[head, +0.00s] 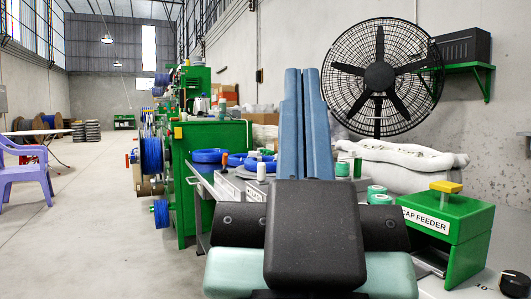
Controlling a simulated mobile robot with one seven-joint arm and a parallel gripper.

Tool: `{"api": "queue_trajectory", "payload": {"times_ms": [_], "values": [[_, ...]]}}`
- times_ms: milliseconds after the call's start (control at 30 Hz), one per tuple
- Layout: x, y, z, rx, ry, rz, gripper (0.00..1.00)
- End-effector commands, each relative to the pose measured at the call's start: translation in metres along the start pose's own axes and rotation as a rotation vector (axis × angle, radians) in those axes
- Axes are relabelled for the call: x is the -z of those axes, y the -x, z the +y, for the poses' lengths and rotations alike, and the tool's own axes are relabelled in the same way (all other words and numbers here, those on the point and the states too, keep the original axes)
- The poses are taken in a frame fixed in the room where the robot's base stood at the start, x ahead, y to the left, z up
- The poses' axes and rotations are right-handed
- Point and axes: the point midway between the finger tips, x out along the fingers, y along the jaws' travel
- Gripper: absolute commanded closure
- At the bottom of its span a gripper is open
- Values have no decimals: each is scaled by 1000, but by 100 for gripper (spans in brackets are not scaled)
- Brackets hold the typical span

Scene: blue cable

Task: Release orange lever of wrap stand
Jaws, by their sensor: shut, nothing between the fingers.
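I cannot make out a wrap stand with certainty. Small orange parts (133,157) show at the left end of the bench, near the blue cable spools, too small to tell whether one is the lever. A yellow-orange block (177,132) sits on the side of the green machine cabinet (215,140). Dark and pale teal parts of my own body fill the bottom centre and hide part of the bench.
A green cap feeder (447,225) with a yellow top handle stands right. Blue cable coils (207,156) lie on the bench. A large black fan (379,76) is on the wall. A purple chair (25,175) stands left. The floor (90,240) at left is clear.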

Motion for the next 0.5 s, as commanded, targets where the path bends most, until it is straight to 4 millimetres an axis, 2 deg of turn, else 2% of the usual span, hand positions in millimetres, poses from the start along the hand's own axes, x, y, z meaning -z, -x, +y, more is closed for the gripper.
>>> {"api": "queue_trajectory", "payload": {"times_ms": [33, 500], "values": [[25, -26, 0, 0, 0, 1, 100], [133, -140, 0, 1, 0, 0, 100]]}}
